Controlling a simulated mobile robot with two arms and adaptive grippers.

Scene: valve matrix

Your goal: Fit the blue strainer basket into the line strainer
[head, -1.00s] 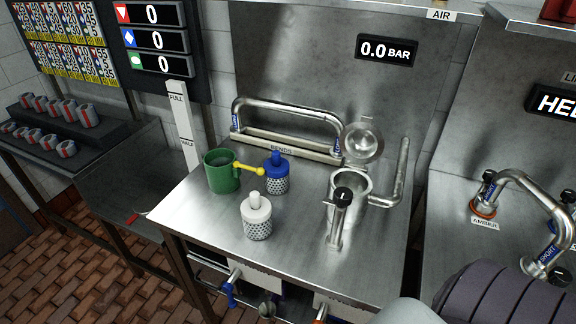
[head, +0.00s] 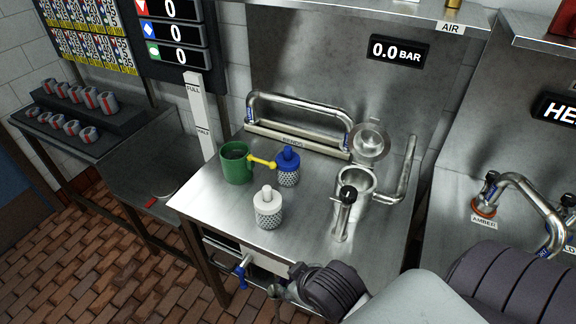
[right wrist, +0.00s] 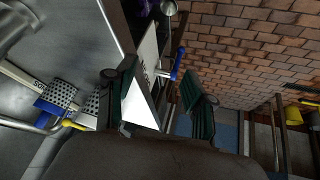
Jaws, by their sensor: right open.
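The blue strainer basket (head: 288,168), with a blue cap and perforated body, stands upright on the steel bench. In the right wrist view its perforated body (right wrist: 62,93) shows at the left. A white basket (head: 268,208) stands in front of it. The line strainer (head: 356,180) is a steel cup at the bench's right, with its round lid (head: 370,143) raised behind. A black-knobbed arm (head: 347,194) stands at its front. My right gripper (right wrist: 158,73) is open and empty, low at the bench's front edge. My right arm enters the head view from the lower right. My left gripper is out of view.
A bent pipe (head: 300,103) rests on the rack behind. A blue-handled valve (head: 243,268) projects below the bench front.

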